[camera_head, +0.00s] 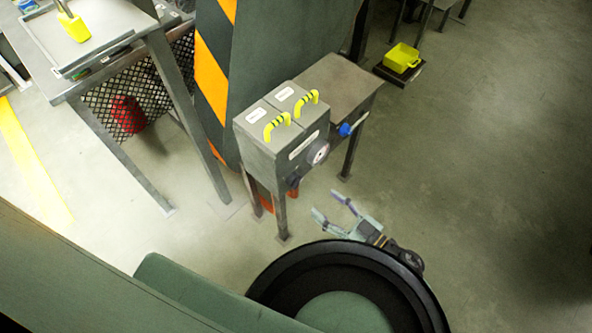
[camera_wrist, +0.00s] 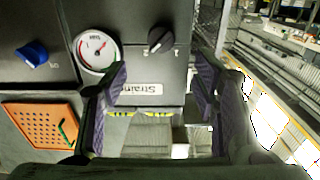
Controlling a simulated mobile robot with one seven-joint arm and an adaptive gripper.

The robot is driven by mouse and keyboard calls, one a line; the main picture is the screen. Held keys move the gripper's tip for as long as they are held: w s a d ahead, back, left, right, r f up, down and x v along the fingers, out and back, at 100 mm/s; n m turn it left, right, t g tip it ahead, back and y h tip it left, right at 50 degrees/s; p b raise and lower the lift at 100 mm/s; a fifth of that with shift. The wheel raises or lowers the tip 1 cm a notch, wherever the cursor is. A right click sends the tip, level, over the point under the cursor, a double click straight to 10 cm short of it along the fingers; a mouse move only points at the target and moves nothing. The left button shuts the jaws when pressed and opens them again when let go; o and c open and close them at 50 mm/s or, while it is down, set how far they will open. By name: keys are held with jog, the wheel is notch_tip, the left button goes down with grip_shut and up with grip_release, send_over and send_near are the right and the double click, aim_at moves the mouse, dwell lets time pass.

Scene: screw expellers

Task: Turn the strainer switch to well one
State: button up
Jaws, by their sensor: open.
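The strainer switch is a black rotary knob (camera_wrist: 160,39) on the dark panel in the wrist view, beside the white "Strainer" label (camera_wrist: 142,89). A pale line shows on the knob, but its small position marks are too small to read. The knob is partly visible as a dark shape on the front of the grey cabinet (camera_head: 288,158) in the head view. My gripper (camera_head: 328,205) is open and empty, in front of and apart from the cabinet. In the wrist view the label lies between its fingers (camera_wrist: 165,88), with the knob beyond their tips.
A round gauge (camera_wrist: 97,50) sits left of the knob, and a blue knob (camera_wrist: 33,55) further left. An orange perforated plate (camera_wrist: 42,121) is below. Two yellow handles (camera_head: 277,125) (camera_head: 306,103) top the cabinet. A striped pillar (camera_head: 216,75) stands behind.

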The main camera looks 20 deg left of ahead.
aim_at(299, 183)
jog(key=p+x, duration=0.1)
jog(key=x, duration=0.9)
jog(key=shift+a+p, duration=0.15)
jog(key=shift+p, duration=0.15)
jog(key=c, duration=1.1)
